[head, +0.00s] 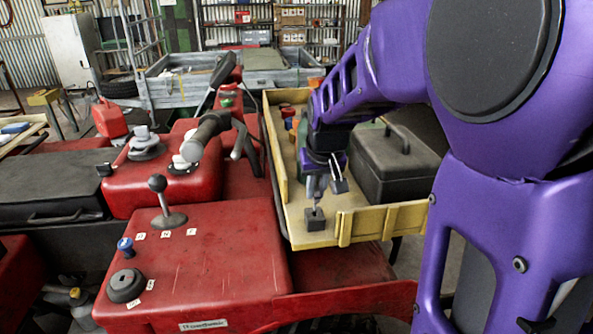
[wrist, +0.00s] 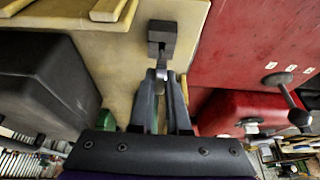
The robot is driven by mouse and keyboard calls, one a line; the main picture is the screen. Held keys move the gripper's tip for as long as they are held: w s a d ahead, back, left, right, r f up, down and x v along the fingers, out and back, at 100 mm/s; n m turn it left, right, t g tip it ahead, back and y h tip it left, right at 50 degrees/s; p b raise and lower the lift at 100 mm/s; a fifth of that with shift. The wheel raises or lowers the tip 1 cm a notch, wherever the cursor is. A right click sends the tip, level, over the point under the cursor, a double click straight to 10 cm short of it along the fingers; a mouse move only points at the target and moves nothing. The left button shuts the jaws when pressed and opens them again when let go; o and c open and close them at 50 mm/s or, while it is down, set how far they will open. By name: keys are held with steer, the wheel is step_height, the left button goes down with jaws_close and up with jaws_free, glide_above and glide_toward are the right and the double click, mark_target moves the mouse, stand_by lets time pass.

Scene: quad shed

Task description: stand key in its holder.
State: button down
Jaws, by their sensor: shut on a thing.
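The holder is a small dark grey block (head: 315,219) near the front corner of the yellow tray. It also shows in the wrist view (wrist: 162,32), with a notch or slot facing my gripper. The key's thin lower end reaches to the top of the holder. I cannot tell whether it touches or enters it. The fingers hide part of the key.
The yellow tray (head: 351,228) has raised walls. A black case (head: 393,165) stands in it, right of my gripper. Several small coloured things lie at its far end. The red quad body (head: 205,265) with a lever (head: 165,205) lies to the left.

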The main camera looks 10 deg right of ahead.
mark_target(315, 200)
steer(key=shift+f+b, duration=0.7)
steer(key=shift+f, duration=1)
steer(key=c, duration=0.8)
jaws_free()
steer(key=shift+r, duration=0.1)
